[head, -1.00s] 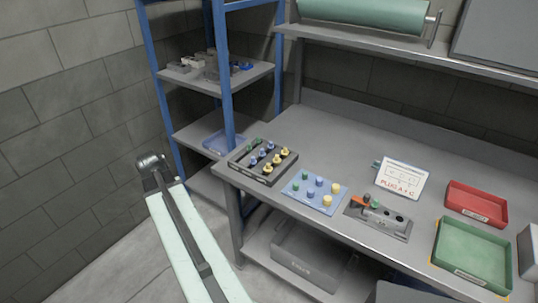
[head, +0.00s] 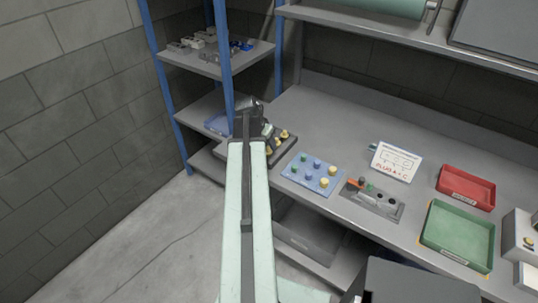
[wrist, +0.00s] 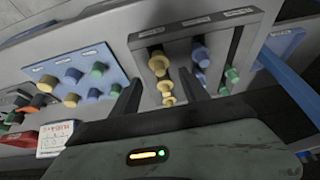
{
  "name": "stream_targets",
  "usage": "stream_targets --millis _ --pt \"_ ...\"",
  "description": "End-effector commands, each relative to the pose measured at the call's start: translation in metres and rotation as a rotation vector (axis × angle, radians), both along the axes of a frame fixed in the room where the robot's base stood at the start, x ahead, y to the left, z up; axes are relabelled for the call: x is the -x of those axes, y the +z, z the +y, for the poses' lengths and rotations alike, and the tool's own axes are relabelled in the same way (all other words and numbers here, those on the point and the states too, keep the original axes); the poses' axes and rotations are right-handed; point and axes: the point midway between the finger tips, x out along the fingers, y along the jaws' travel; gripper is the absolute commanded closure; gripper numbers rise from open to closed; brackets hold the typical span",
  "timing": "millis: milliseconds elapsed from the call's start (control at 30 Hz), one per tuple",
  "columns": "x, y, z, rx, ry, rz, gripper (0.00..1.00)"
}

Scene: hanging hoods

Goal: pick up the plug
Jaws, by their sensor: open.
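In the wrist view the rack (wrist: 222,45) holds yellow plugs (wrist: 159,64), blue plugs (wrist: 200,55) and green plugs (wrist: 231,73). My gripper (wrist: 160,92) is open and empty, with the yellow row between its two dark fingers. I cannot tell how far above the plugs it is. In the head view my arm and gripper (head: 250,118) hide most of the rack; some yellow plugs (head: 284,134) show to the right.
A blue board (head: 313,174) with more coloured plugs lies right of the rack. Further right are a grey socket block (head: 385,205), a "PLUG A + C" card (head: 397,160), a red tray (head: 466,187) and a green tray (head: 457,236). A blue shelf post (head: 224,65) stands behind my gripper.

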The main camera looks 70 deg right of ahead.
Motion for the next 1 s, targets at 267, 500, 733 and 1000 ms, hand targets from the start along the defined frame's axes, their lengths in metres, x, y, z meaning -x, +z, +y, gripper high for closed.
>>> stream_targets --millis 267,500,733,1000 --pt "0.004 -0.045 -0.016 0.000 -0.001 0.000 0.47" --pt "0.006 -0.045 -0.019 0.000 0.000 0.000 0.47" --pt "0.006 -0.045 -0.019 0.000 -0.001 0.000 0.97" --pt "0.007 -0.044 -0.019 -0.001 -0.002 0.001 1.00"
